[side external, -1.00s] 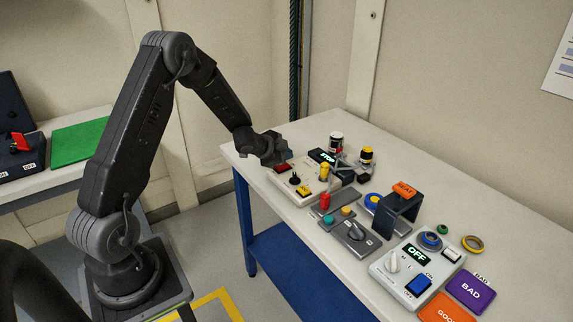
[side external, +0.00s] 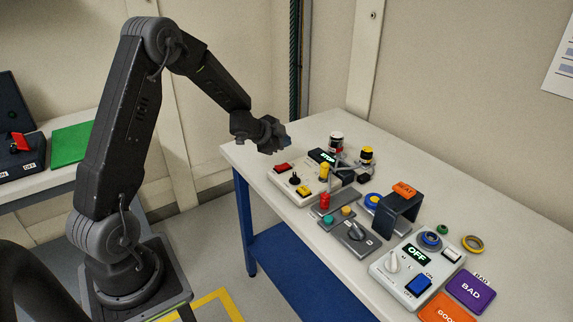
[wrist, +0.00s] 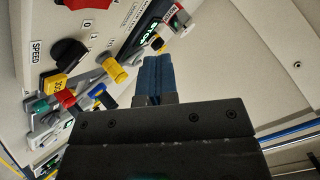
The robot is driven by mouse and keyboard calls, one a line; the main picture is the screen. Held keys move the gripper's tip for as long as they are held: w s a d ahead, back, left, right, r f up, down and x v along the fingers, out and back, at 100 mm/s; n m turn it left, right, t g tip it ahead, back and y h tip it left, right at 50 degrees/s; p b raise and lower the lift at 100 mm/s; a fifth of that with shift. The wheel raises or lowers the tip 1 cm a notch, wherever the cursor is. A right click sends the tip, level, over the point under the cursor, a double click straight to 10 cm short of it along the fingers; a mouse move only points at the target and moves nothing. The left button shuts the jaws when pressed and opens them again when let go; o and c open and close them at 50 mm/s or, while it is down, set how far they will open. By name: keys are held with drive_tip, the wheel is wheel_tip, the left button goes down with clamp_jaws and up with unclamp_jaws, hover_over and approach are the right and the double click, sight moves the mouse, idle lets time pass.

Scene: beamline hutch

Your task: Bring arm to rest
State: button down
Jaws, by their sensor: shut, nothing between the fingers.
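My gripper (side external: 283,142) is in the air above the far left end of the white table (side external: 370,150), a little above a white control box (side external: 310,187) and apart from it. The box carries a red button (side external: 283,168), a black knob, a yellow part and a lit green display (side external: 322,156). In the wrist view my blue-padded fingers (wrist: 153,78) are together with nothing between them. The red button (wrist: 92,3) and the black speed knob (wrist: 68,53) show at the upper left there.
A dark arch with an orange top (side external: 403,189) stands mid-table. A second white box (side external: 417,263) displays OFF near the purple BAD (side external: 470,291) and orange GOOD (side external: 443,309) mats. A bench with a green mat (side external: 72,144) is at left. Air above the table's left end is clear.

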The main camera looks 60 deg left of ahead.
drive_tip(key=s+d+r+n+g+y, duration=0.1)
drive_tip(key=s+d+r+n+y, duration=0.15)
drive_tip(key=s+d+r, duration=0.35)
drive_tip(key=s+d+r+n+g+y, duration=0.1)
drive_tip(key=s+d+r+n, duration=0.25)
drive_tip(key=r, duration=0.55)
drive_tip(key=s+d+n+g+h, duration=0.1)
drive_tip(key=s+d+h, duration=0.1)
drive_tip(key=s+d, duration=0.5)
drive_tip(key=s+d+r+g+h, duration=0.1)
drive_tip(key=s+d+g+h, duration=0.1)
drive_tip(key=s+d, duration=0.5)
drive_tip(key=s, duration=0.5)
drive_tip(key=shift+s+d+r+n, duration=0.2)
drive_tip(key=shift+d+r+n, duration=0.05)
drive_tip(key=shift+d+n, duration=0.15)
